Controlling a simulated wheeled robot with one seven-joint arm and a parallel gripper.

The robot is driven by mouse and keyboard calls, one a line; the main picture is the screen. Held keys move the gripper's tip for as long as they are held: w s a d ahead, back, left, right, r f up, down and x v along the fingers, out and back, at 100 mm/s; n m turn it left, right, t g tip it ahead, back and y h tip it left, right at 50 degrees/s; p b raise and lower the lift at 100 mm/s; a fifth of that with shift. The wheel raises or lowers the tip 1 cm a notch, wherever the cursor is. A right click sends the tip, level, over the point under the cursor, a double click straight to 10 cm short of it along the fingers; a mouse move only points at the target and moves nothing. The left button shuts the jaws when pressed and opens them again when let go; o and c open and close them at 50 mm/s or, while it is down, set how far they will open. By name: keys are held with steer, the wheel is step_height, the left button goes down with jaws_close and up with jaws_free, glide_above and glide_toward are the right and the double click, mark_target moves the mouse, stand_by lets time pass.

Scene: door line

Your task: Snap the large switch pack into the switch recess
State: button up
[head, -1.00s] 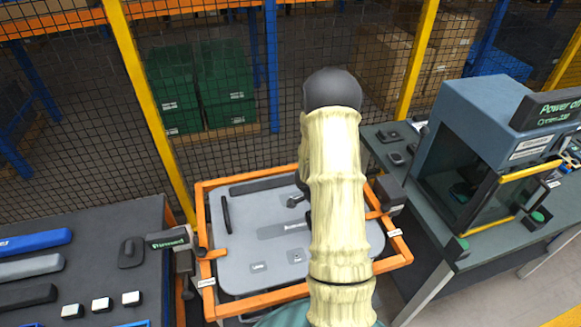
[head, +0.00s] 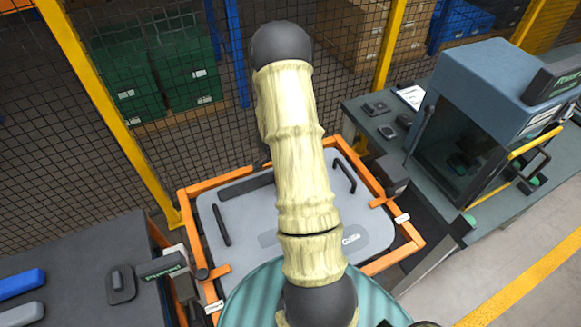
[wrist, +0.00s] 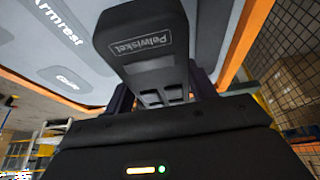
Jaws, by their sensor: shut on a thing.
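The large switch pack (wrist: 145,45), a dark block with pale printed lettering and small grey keys at its lower end, is in my gripper (wrist: 160,90) in the wrist view. The dark fingers stand on either side of it. The pale grey door panel (head: 212,208) lies in an orange frame (head: 195,197) in the head view. Its surface, printed "Armrest", shows behind the pack in the wrist view (wrist: 70,65); I cannot tell whether they touch. My arm hides the panel's middle and my gripper in the head view. I cannot make out the switch recess.
A dark bench (head: 75,265) with loose parts stands at left. A bench with a blue-grey cabinet (head: 490,90) stands at right. A mesh fence (head: 190,60) with a yellow post (head: 95,100) runs behind the panel. Open floor (head: 500,290) shows at lower right.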

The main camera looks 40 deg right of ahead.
steer(key=shift+s+r, duration=0.1)
steer(key=shift+s, duration=0.1)
step_height(320, 180, down, 6)
steer(key=b, duration=0.7)
steer(key=shift+w, duration=0.1)
steer(key=shift+f, duration=0.35)
stand_by(1.0)
steer(key=shift+p, duration=0.45)
stand_by(0.4)
stand_by(0.4)
steer(key=shift+p, duration=0.5)
stand_by(0.4)
steer(key=shift+p, duration=0.35)
stand_by(0.9)
